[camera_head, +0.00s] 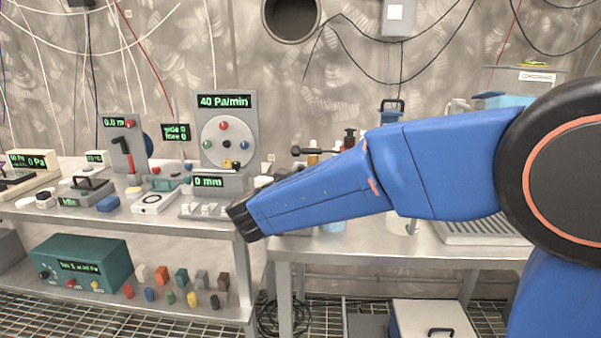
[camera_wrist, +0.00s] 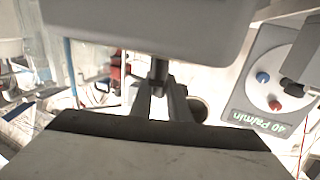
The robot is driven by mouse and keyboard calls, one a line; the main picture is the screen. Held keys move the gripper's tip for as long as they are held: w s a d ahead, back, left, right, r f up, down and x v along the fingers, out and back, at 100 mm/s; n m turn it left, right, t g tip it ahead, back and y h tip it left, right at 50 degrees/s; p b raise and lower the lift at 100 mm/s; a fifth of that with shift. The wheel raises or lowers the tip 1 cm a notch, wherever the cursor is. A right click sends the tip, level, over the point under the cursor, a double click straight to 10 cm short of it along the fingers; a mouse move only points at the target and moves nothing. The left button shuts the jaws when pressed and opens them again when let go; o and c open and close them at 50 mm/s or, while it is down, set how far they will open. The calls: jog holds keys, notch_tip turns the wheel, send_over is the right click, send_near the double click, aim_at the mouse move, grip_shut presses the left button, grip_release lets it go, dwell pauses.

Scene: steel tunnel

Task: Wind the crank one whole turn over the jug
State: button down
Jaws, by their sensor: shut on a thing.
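In the wrist view my gripper (camera_wrist: 161,92) is shut, its two fingers closed on a dark stub that looks like the crank's grip (camera_wrist: 158,72). A large pale grey body fills the top of that view, just above the fingers. In the head view my blue arm hides most of the work spot, and the fingers do not show clearly. A dark bar with a round end (camera_head: 314,151) shows just above the arm; I cannot tell whether it is part of the crank. A whitish vessel with a handle (camera_head: 402,224), possibly the jug, is partly hidden below my arm.
A grey panel (camera_head: 246,125) reading 40 Pa/min stands on the left bench, near the arm; it also shows upside down in the wrist view (camera_wrist: 270,92). Instruments crowd that bench. A teal box (camera_head: 82,262) and several coloured blocks sit on the shelf below. A ribbed tray (camera_head: 480,233) is at right.

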jog(key=shift+s+d+m+g+h, duration=0.1)
jog(key=shift+d+m+g+h, duration=0.15)
jog(key=shift+m+g+h, duration=0.55)
jog(key=shift+s+d+m+g+h, duration=0.1)
jog(key=shift+d+m+g+h, duration=0.2)
jog(key=shift+m+h, duration=0.55)
jog(key=shift+s+d+m+g+h, duration=0.15)
jog(key=shift+m+g+h, duration=0.4)
jog(key=shift+h, duration=0.6)
jog(key=shift+d+g, duration=0.1)
jog(key=shift+g, duration=0.15)
jog(key=c, duration=1.7)
grip_release()
